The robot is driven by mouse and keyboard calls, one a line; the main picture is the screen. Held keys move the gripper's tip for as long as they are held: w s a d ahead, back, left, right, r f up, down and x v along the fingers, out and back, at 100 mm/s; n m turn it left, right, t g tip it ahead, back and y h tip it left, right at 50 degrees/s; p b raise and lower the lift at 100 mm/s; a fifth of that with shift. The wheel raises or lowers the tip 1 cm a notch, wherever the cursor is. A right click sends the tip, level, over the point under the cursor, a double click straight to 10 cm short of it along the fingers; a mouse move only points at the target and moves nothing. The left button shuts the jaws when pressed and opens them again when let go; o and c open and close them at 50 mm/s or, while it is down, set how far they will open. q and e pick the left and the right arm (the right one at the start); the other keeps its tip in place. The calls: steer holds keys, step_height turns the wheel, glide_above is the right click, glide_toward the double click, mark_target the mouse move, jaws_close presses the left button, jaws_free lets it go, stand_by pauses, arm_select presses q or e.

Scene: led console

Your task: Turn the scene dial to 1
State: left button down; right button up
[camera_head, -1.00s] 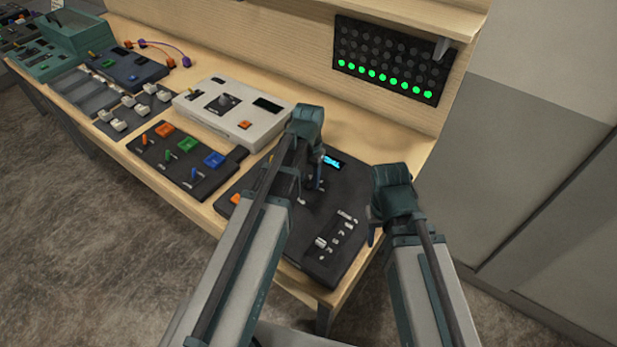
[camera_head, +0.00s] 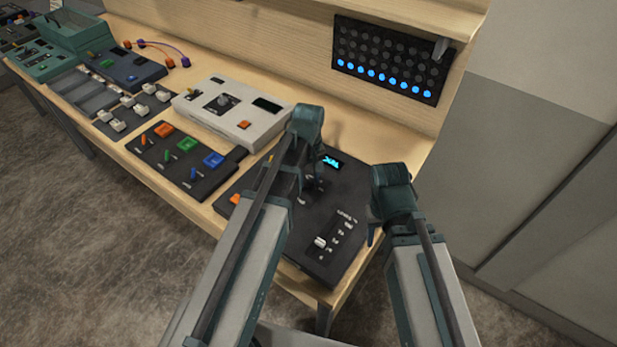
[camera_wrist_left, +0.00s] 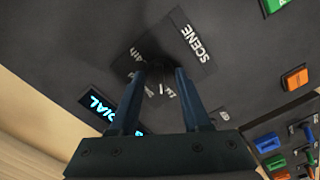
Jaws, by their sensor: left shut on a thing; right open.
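The scene dial (camera_wrist_left: 158,88) is a dark knob on the black console (camera_head: 322,265), beside a dark label plate reading "SCENE" (camera_wrist_left: 198,44) in the left wrist view. My left gripper (camera_wrist_left: 157,76) is shut on the dial, with one finger on each side. The number the dial points to cannot be read. In the head view my left gripper (camera_head: 312,186) reaches down onto the console and hides the dial. My right gripper (camera_head: 374,236) is open and empty, at the console's right edge.
A lit cyan display (camera_head: 331,162) is on the console. An LED panel (camera_head: 390,62) on the back board has a blue bottom row. A white box (camera_head: 232,112) and a black switch panel (camera_head: 187,160) stand left. The console's white slider (camera_head: 320,242) is near its front.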

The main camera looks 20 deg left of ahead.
mark_target(309, 180)
arm_select(q)
steer(key=shift+n, duration=1.9)
steer(key=shift+c, duration=1.9)
jaws_free()
step_height(309, 180, up, 14)
steer(key=p, duration=1.3)
steer(key=shift+p, duration=0.4)
steer(key=shift+f, duration=0.15)
